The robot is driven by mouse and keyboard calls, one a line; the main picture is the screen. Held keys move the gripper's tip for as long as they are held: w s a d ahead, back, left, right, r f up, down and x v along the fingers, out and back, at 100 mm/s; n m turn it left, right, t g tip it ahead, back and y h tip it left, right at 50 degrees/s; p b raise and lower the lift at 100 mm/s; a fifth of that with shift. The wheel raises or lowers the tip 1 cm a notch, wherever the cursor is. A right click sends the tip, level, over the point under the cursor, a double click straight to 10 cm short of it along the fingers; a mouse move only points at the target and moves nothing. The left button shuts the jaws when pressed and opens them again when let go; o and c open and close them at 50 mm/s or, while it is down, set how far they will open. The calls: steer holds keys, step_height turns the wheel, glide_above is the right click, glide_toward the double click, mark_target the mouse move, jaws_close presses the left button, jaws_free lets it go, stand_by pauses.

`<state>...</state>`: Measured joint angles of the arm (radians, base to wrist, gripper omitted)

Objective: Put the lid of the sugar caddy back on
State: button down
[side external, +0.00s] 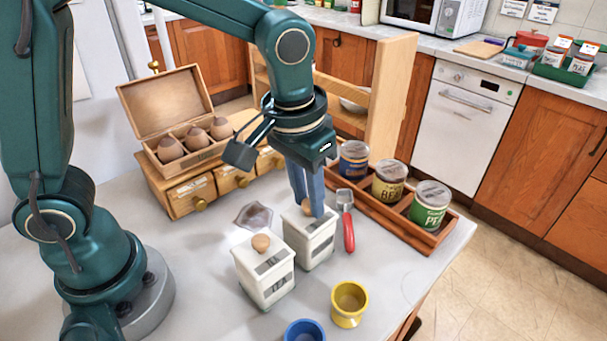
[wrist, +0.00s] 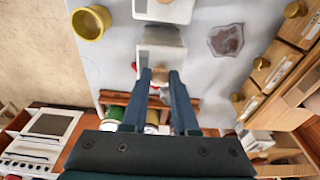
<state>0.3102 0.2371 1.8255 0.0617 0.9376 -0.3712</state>
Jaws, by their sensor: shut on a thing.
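Two white caddies with wooden knobs stand on the grey-white worktop. The rear caddy (side external: 316,245) is under my gripper (side external: 307,210), whose fingers point down and are shut on the wooden knob of its lid (wrist: 160,75). The lid lies at the rear caddy's top; I cannot tell whether it is fully seated or slightly raised. In the wrist view my gripper (wrist: 160,80) has the knob between its fingertips, over a pale lid. The front caddy (side external: 265,275) has its knobbed lid on; its lettering is too small to read surely.
A red-handled scoop (side external: 348,225) lies close right of the rear caddy. A wooden rack (side external: 440,242) holds three tins at the right. Yellow (side external: 349,315) and blue (side external: 305,332) cups stand in front; wooden drawers (side external: 185,197) stand behind.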

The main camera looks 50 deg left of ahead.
stand_by(0.4)
steer(key=shift+c, duration=0.6)
jaws_free()
steer(key=shift+r, duration=3.5)
jaws_close()
